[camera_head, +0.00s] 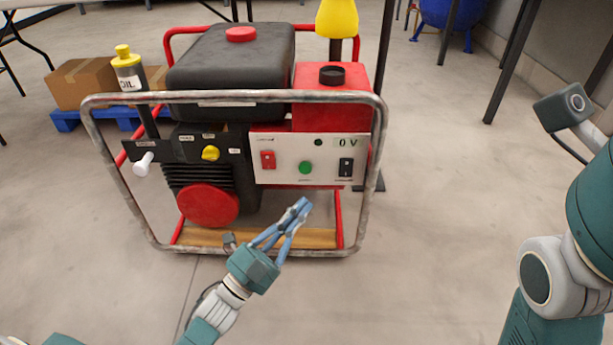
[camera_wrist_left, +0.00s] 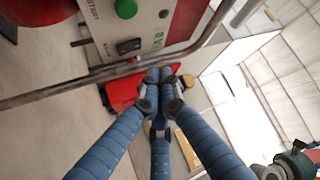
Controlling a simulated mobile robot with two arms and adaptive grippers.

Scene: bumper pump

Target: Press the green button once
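The green button (camera_head: 305,167) is a small round knob on the white control panel (camera_head: 285,150) of a generator, between a red switch (camera_head: 268,160) and a black switch (camera_head: 346,167). In the left wrist view the green button (camera_wrist_left: 126,8) is at the top edge. My left gripper (camera_head: 303,206) is in front of the generator's lower frame, below the button in the head view and apart from it. Its blue fingers (camera_wrist_left: 160,76) come together at the tips, with nothing between them. My right arm shows at the right; its gripper is out of view.
A metal tube frame (camera_head: 228,97) surrounds the generator, its upper bar passing above the panel. A yellow knob (camera_head: 210,153), white handle (camera_head: 143,164) and red round cover (camera_head: 208,205) are left of the panel.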

